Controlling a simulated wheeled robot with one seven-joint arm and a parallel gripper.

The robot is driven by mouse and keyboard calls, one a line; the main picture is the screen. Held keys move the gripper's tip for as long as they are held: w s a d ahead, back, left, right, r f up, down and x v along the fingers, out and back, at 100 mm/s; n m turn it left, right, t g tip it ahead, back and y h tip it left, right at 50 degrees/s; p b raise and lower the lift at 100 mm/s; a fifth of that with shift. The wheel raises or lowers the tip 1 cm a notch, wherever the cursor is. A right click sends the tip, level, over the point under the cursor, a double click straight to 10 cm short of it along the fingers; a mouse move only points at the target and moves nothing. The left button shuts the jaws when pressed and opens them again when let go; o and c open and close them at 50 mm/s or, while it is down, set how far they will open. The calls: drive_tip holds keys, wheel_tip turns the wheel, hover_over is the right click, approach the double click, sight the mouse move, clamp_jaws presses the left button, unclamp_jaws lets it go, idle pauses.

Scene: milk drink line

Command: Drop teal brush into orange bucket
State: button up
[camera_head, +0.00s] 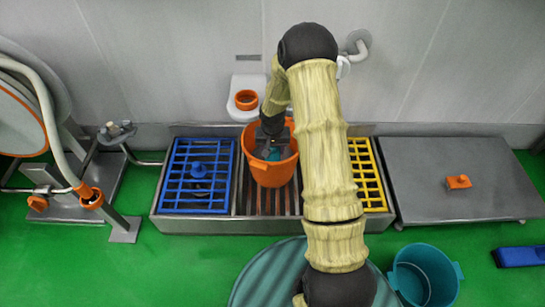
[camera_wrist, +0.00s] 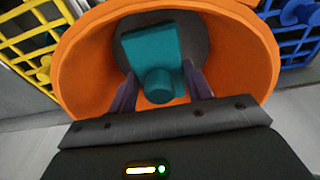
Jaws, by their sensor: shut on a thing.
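The orange bucket (camera_head: 270,170) stands on the slatted middle part of the metal trough, between the blue and yellow grids. My gripper (camera_head: 268,148) reaches down into the bucket's mouth from above. In the wrist view my gripper (camera_wrist: 160,88) is shut on the teal brush (camera_wrist: 152,45), with a finger on each side of its round stub. The brush is inside the rim of the bucket (camera_wrist: 85,65), above or near the bottom; I cannot tell whether it touches. In the head view only a little of the teal brush (camera_head: 273,155) shows.
A blue grid (camera_head: 197,175) lies left of the bucket and a yellow grid (camera_head: 367,175) right. A teal bucket (camera_head: 424,275) stands on the green floor. An orange block (camera_head: 458,182) lies on the grey table (camera_head: 430,205). A blue object (camera_head: 520,257) lies at far right.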

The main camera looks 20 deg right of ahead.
sight(273, 157)
drive_tip(key=shift+f+b, duration=1.1)
drive_tip(key=shift+f, duration=1.15)
drive_tip(key=shift+f, duration=0.35)
drive_tip(key=shift+f, duration=0.3)
drive_tip(key=o, duration=1.1)
drive_tip(key=shift+o, duration=0.2)
drive_tip(key=shift+r, duration=0.1)
